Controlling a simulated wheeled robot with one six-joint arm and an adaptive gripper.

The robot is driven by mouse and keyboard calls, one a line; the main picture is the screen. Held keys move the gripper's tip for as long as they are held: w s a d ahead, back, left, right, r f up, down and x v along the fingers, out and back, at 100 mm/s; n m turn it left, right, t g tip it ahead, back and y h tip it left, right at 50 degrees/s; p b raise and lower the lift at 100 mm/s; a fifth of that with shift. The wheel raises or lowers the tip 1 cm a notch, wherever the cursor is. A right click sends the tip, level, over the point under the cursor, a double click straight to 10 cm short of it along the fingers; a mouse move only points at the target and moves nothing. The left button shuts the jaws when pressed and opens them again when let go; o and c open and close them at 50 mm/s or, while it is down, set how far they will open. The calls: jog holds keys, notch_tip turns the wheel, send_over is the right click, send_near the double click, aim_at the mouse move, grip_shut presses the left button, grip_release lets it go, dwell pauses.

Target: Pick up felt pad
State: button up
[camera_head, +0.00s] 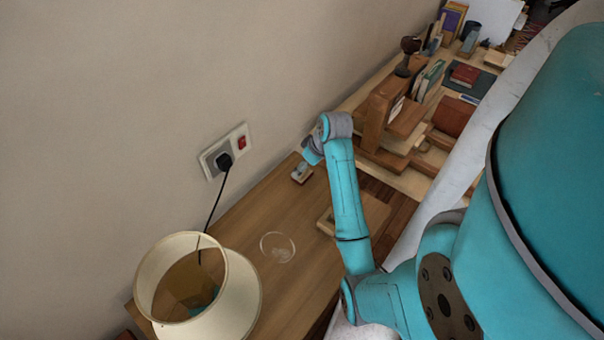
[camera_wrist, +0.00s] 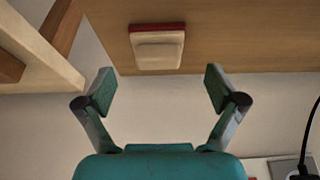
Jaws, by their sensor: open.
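A small cream block with a dark red edge (camera_wrist: 157,46), which looks like the felt pad, lies on the wooden desk top in the wrist view. My gripper (camera_wrist: 160,88) is open and empty. Its two fingers stand apart on either side of the block's line, with the block beyond the fingertips and not touched. In the head view my arm hides most of the gripper.
A lamp with a cream shade (camera_head: 178,285) and a clear round dish (camera_head: 277,247) stand on the desk (camera_head: 240,215). A plug with a black cord sits in the wall socket (camera_head: 222,155). Books and wooden holders (camera_head: 385,110) crowd the far right. A wooden box (camera_head: 372,214) lies beside my arm.

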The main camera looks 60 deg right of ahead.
jog(key=x, duration=0.4)
jog(key=shift+w+d, duration=0.1)
jog(key=shift+d, duration=0.05)
jog(key=shift+c, duration=0.3)
jog(key=c, duration=1.2)
notch_tip(320, 180, up, 10)
jog(key=shift+r, duration=0.1)
